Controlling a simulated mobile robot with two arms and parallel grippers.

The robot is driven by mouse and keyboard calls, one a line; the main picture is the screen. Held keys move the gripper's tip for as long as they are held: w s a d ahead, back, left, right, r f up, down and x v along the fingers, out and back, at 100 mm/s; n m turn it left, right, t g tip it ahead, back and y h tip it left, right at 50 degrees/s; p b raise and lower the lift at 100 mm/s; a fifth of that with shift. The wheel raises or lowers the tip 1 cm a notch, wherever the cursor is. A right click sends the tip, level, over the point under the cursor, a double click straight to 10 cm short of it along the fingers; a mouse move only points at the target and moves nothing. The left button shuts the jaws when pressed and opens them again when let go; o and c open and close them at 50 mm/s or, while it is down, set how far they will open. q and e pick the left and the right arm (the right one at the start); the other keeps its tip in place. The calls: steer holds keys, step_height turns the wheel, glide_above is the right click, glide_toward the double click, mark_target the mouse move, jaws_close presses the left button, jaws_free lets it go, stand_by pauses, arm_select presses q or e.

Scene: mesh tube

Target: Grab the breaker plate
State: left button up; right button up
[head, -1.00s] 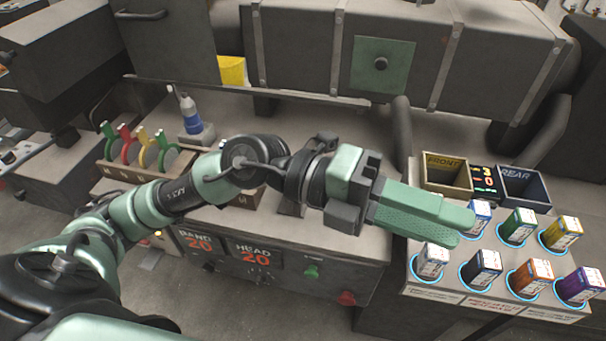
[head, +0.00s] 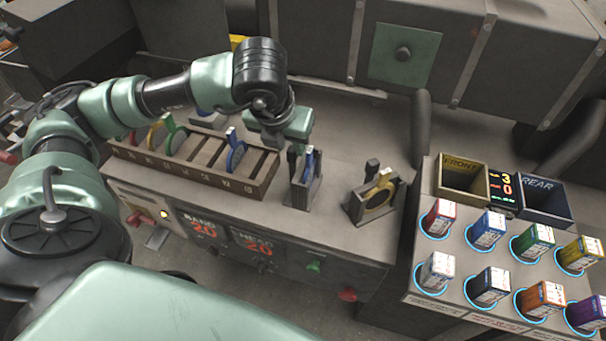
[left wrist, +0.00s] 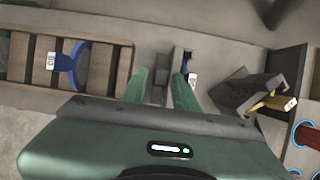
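Several round plates with coloured handles are here; I cannot tell which is named the breaker plate. A blue-handled plate (head: 309,158) stands upright in a narrow dark holder (head: 302,192) on the counter; its tab also shows in the left wrist view (left wrist: 191,76). A yellow-handled ring (head: 380,194) sits in a tilted holder to its right. My left gripper (left wrist: 161,88) is over the narrow holder, fingers apart and pointing at it. The blue tab appears just right of the right finger; contact is unclear. Its fingertips are partly hidden in the head view. My right gripper is out of view.
A slotted wooden rack (head: 215,168) left of the holder carries red, yellow, green and blue plates, with empty slots at its right end. FRONT (head: 462,182) and REAR (head: 545,200) bins and several coloured boxes stand at the right.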

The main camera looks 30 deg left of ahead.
arm_select(q)
steer(key=shift+x, duration=1.4)
steer(key=shift+d, duration=0.1)
jaws_close()
steer(key=shift+w+r, duration=0.1)
steer(key=shift+w, duration=0.05)
